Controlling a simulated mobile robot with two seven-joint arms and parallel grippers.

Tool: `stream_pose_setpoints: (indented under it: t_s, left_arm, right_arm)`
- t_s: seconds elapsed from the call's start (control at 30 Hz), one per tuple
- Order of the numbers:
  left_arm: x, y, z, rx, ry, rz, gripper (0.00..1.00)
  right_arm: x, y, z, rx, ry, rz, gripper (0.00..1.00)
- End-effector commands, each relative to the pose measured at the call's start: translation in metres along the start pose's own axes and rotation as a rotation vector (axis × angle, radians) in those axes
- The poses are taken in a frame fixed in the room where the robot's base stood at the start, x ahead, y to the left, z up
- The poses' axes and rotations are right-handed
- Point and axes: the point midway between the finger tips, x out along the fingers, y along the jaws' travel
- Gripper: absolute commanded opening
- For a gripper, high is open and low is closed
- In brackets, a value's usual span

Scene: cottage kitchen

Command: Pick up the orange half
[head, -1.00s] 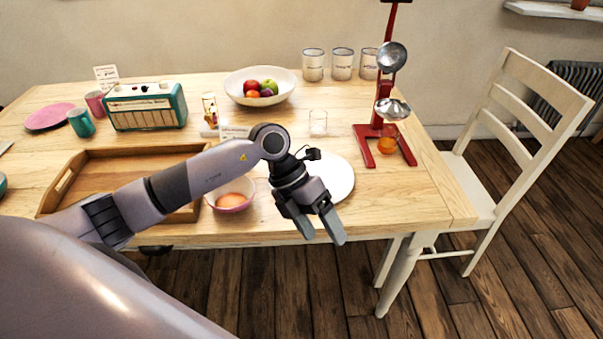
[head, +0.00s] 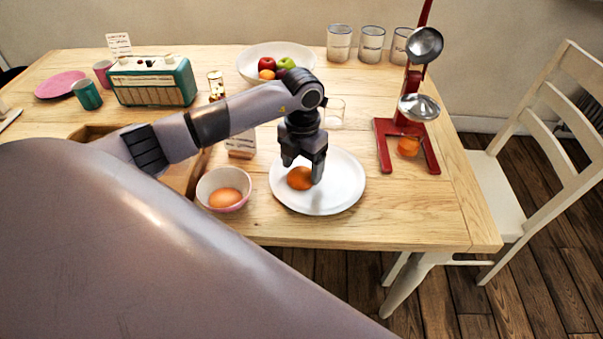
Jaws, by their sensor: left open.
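An orange piece (head: 299,179), which looks like the orange half, lies on a round white plate (head: 343,190) near the table's front. My left gripper (head: 303,170) points down right over it, with its fingers apart and partly in front of the fruit. I cannot tell whether the fingers touch it. Another orange piece (head: 408,147) sits at the foot of the red citrus press (head: 382,147), to the right. My right gripper is not in view.
A bowl (head: 205,184) with brownish-orange, egg-like contents stands just left of the plate. A fruit bowl (head: 248,64) and canisters (head: 371,44) stand at the back. The table's right front is clear.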

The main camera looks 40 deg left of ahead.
Motion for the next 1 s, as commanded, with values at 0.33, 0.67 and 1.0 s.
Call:
stream_pose_setpoints:
  t_s: [0.33, 0.67, 1.0]
  left_arm:
    - [0.013, 0.0, 0.0, 0.001, -0.001, 0.0, 0.74]
    - [0.013, 0.0, 0.0, 0.001, -0.002, 0.0, 0.55]
    - [-0.004, 0.0, 0.001, 0.0, -0.004, -0.001, 0.55]
  right_arm:
    - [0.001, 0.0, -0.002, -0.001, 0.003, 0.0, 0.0]
    - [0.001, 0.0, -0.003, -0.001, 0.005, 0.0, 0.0]
    - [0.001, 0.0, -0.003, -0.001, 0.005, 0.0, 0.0]
